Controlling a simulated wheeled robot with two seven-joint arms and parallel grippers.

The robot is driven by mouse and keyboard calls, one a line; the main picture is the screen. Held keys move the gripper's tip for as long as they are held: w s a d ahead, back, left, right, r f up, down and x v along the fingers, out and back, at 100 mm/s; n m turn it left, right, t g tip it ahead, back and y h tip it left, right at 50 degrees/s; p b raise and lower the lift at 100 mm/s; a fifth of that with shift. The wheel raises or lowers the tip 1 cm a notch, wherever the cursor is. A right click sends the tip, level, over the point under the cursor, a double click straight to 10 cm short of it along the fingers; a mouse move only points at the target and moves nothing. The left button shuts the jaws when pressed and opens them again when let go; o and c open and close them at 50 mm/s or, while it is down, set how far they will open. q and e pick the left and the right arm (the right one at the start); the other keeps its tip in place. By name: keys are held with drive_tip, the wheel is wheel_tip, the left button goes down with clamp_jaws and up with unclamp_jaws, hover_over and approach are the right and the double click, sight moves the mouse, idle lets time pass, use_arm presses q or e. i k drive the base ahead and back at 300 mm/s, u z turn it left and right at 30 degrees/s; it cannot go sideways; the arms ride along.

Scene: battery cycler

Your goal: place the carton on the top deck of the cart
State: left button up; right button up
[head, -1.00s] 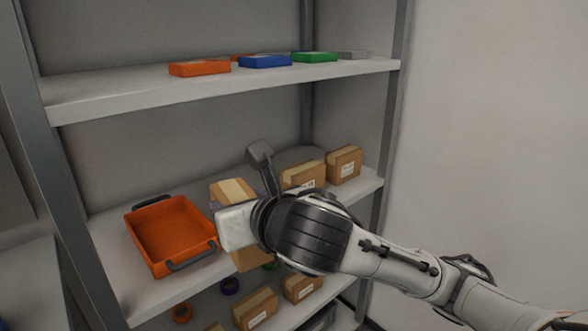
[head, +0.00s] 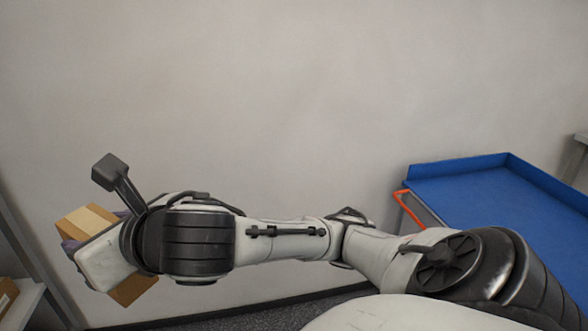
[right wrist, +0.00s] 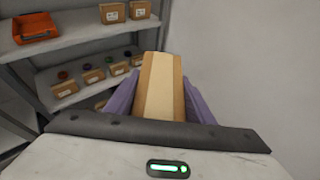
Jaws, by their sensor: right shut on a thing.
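The carton (head: 88,222) is a brown box with a paler tape band, at the left of the head view. My right gripper (head: 72,245) is shut on it and holds it in the air in front of the bare wall. In the right wrist view the carton (right wrist: 162,88) sits between the two purple fingers, with its taped face towards the camera. The cart (head: 490,183) at the right of the head view has a blue top deck with a raised rim and an orange handle. My left gripper is in neither view.
The shelf rack (right wrist: 85,68) shows behind the carton in the wrist view, with an orange tray (right wrist: 36,26), several cartons and tape rolls. Its edge is at the far left of the head view. The cart's visible deck is bare. A pale wall fills the middle.

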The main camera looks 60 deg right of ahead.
sight(524, 233)
drive_tip(key=u, duration=0.1)
drive_tip(key=k, duration=0.3)
drive_tip(key=z, duration=2.1)
drive_tip(key=i, duration=1.3)
drive_tip(key=z, duration=0.95)
